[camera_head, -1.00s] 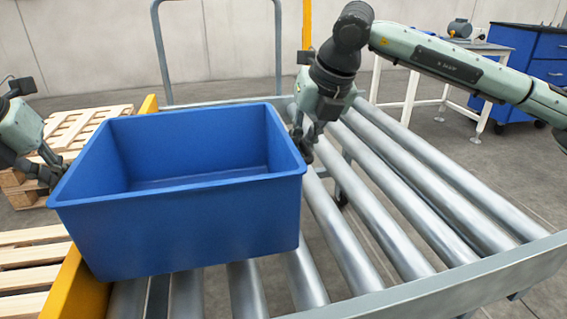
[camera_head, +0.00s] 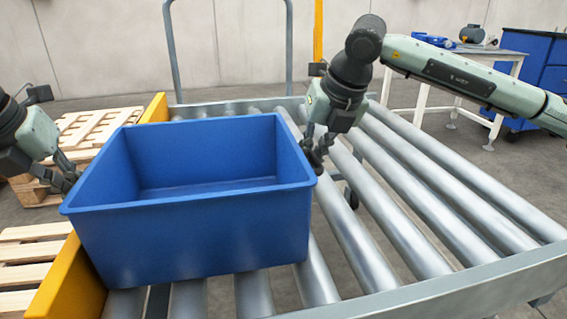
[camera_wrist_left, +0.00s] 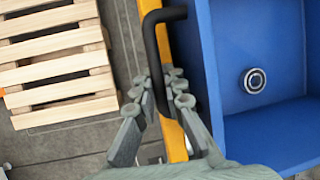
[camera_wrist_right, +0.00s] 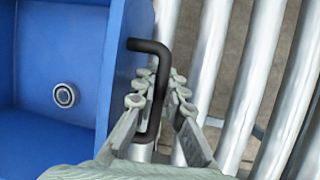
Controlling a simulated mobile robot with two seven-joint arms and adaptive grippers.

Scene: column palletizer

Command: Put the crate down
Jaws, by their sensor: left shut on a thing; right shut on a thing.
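The blue crate (camera_head: 195,235) is upright at the left end of the roller conveyor, beside its yellow rail. I cannot tell whether its base touches the rollers. My left gripper (camera_head: 68,183) is shut on the crate's black left handle (camera_wrist_left: 152,45). The left wrist view shows its fingers (camera_wrist_left: 168,95) around the bar. My right gripper (camera_head: 318,155) is shut on the black right handle (camera_wrist_right: 150,48), and its fingers (camera_wrist_right: 160,95) show in the right wrist view. A small metal ring (camera_wrist_left: 254,81) lies in the crate. The crate's front wall hides it in the head view.
The rollers (camera_head: 420,190) to the right are bare. The yellow rail (camera_head: 70,285) runs along the conveyor's left side, with wooden pallets (camera_head: 25,260) beyond it. A grey hoop frame (camera_head: 290,45) stands behind. A white table (camera_head: 480,65) and blue cabinet (camera_head: 550,80) stand back right.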

